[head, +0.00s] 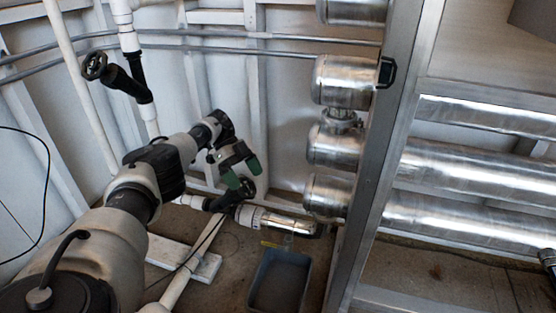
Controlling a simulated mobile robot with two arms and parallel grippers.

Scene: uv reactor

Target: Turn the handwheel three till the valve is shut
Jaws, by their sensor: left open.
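My left gripper (243,173) has green fingertips and reaches down from the left, fingers apart. Just below its fingertips is a black handwheel (246,188) on a dark valve body (224,201), set in the low horizontal pipe. The gripper partly covers this area, and I cannot tell whether the fingers touch the wheel. A second black handwheel (94,66) sits on a dark angled valve on the white vertical pipe at upper left. No number shows on either wheel. My right gripper is not visible.
A grey bin (280,280) stands on the floor below the low pipe. Thin conduits (215,45) cross the back wall. A white beam (200,268) lies on the floor.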

